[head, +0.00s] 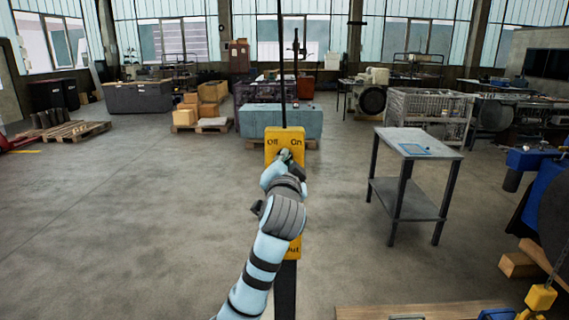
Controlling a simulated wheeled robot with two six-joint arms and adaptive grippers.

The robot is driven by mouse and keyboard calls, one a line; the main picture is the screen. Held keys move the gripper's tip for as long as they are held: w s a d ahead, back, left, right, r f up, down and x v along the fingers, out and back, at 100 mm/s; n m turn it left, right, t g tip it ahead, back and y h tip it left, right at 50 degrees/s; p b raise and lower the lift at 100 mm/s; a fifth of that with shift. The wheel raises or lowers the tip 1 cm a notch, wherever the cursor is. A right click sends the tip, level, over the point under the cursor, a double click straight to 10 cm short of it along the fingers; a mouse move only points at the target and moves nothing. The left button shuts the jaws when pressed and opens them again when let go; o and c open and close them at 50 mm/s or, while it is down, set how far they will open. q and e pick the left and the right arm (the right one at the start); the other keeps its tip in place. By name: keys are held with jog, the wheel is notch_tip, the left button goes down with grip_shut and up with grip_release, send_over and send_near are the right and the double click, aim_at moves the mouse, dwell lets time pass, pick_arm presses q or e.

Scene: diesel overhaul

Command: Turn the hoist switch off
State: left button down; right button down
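My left gripper (286,157) is in front of the box just below these labels, seen from behind. It overlaps the switch area, so the knob and its position are hidden, and I cannot tell whether the fingers touch it. The finger opening is not clear. The lower box is mostly behind my arm; a label ending in "ut" shows. My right gripper is not in view.
A grey metal table (420,140) with a blue item on top stands to the right. A blue machine (540,160) is at the right edge.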

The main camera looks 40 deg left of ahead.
pick_arm(q)
jog(key=shift+n, duration=0.4)
jog(key=shift+a+n+b, duration=0.1)
jog(key=shift+n+b, duration=2.65)
jog(key=shift+n, duration=5.65)
jog(key=shift+r, duration=0.1)
jog(key=c, duration=1.6)
grip_release()
jog(key=shift+s, duration=0.1)
